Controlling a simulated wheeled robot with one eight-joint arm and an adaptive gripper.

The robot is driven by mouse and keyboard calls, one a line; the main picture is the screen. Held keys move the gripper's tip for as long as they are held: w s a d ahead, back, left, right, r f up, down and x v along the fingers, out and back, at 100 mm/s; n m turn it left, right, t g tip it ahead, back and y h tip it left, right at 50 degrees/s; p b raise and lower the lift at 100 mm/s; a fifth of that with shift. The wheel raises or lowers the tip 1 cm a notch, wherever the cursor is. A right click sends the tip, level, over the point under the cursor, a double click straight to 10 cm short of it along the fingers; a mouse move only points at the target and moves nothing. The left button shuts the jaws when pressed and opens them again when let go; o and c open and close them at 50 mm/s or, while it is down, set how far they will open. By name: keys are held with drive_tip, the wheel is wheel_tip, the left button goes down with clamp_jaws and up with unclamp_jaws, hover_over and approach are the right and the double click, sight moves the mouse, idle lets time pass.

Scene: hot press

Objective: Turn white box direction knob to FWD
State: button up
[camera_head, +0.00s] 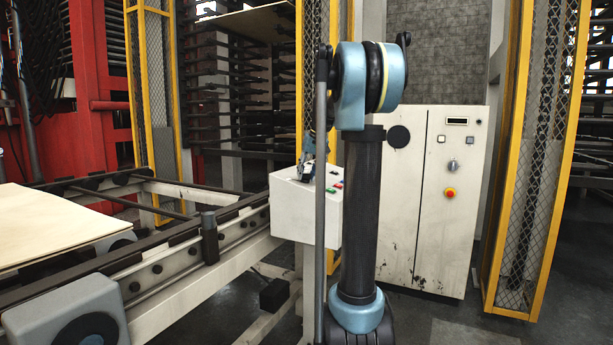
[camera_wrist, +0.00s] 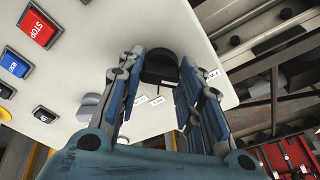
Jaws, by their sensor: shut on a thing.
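The white box (camera_head: 290,210) stands beside the conveyor frame in the head view, partly hidden by my arm. In the wrist view its white panel (camera_wrist: 110,25) fills the left and middle. A black knob (camera_wrist: 158,68) sits on this panel between the fingers of my gripper (camera_wrist: 160,75), which is shut on it. Small white labels lie near the knob, too small and tilted to read surely. The knob's pointer direction cannot be told.
A red STOP button (camera_wrist: 38,29), a blue button (camera_wrist: 15,65) and a grey knob (camera_wrist: 88,106) share the panel. The conveyor (camera_head: 240,235) runs left of the box. A white cabinet (camera_head: 455,225) and yellow guard frames (camera_head: 535,160) stand to the right.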

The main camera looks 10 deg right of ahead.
drive_tip(key=shift+d, duration=0.1)
drive_tip(key=o, duration=1.1)
drive_tip(key=shift+c, duration=0.2)
drive_tip(key=v, duration=1.2)
drive_tip(key=shift+f, duration=0.1)
drive_tip(key=s+a+f+g+h, duration=0.1)
drive_tip(key=s+a+f+h, duration=0.1)
drive_tip(key=s+f, duration=3.6)
drive_tip(key=shift+s+a+f+m, duration=0.3)
drive_tip(key=shift+s+a, duration=0.15)
drive_tip(key=shift+s, duration=0.65)
